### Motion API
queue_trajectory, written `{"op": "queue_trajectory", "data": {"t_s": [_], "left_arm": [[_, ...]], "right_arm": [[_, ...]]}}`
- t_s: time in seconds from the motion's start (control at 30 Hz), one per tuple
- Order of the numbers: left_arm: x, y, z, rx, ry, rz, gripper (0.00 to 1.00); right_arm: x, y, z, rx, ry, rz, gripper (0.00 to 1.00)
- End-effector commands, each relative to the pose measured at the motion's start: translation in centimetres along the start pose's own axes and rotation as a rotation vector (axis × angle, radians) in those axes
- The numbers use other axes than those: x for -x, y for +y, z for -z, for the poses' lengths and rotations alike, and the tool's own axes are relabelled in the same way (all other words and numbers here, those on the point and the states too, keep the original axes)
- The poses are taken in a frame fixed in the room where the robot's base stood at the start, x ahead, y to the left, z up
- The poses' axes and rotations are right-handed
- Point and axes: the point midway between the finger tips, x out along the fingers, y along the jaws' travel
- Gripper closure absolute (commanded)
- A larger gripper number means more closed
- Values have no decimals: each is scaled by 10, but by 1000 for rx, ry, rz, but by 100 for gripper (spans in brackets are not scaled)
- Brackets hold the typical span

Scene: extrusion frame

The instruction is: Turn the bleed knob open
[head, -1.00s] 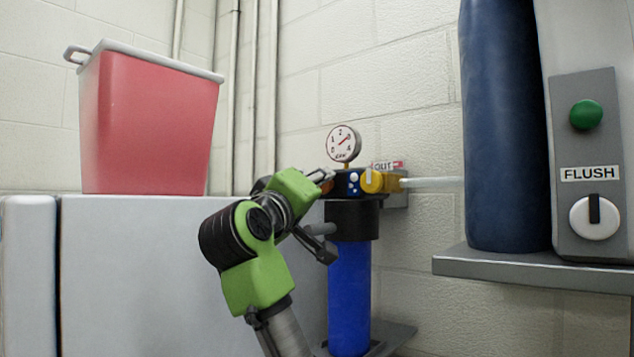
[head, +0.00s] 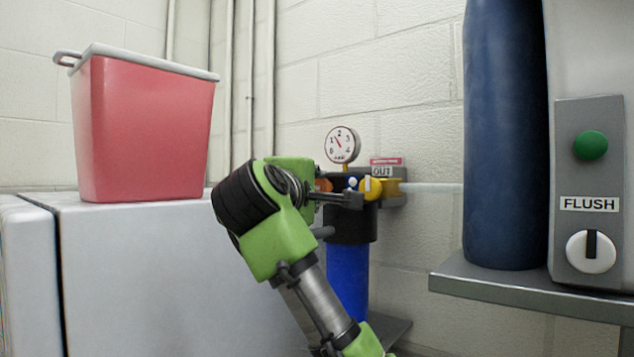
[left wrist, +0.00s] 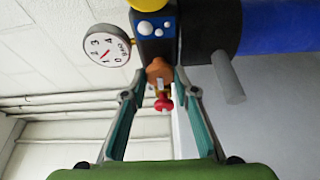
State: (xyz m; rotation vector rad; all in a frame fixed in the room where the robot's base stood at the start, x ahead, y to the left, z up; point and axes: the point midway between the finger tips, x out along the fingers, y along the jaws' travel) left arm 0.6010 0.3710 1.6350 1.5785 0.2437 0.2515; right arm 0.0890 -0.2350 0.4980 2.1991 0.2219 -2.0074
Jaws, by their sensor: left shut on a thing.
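The blue filter housing (head: 348,280) stands upright below a dark head with a round gauge (head: 341,145) on top. The gauge also shows in the left wrist view (left wrist: 106,48), its needle near 1. The small red bleed knob (left wrist: 163,103) shows in the left wrist view, in front of an orange part (left wrist: 159,70) on the head's left side. My left gripper (left wrist: 161,85) is shut on the knob, its fingers on either side; the exact contact is hard to make out. In the head view, my arm partly hides the housing. My right gripper is not in view.
A yellow fitting (head: 372,188) and a clear hose lead right, below an OUT label (head: 384,167). A grey stub (left wrist: 227,78) sticks out beside the gripper. A red bin (head: 150,130) stands on a grey cabinet (head: 170,260). A shelf (head: 520,290) holds a blue tank and FLUSH panel.

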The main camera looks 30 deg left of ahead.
Motion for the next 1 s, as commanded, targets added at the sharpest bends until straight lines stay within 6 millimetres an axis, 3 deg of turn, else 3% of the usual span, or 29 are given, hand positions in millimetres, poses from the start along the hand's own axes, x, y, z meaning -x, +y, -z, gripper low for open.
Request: {"op": "queue_trajectory", "data": {"t_s": [0.6, 0.63, 0.67, 1.0], "left_arm": [[0, 0, 0, 36, 1, 14, 94], [0, 0, 0, 36, 1, 14, 65], [0, 0, 0, 36, 1, 14, 57], [1, 0, 0, 34, 0, 14, 57]], "right_arm": [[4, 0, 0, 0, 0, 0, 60], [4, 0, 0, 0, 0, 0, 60], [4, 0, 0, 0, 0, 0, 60], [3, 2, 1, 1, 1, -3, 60]]}}
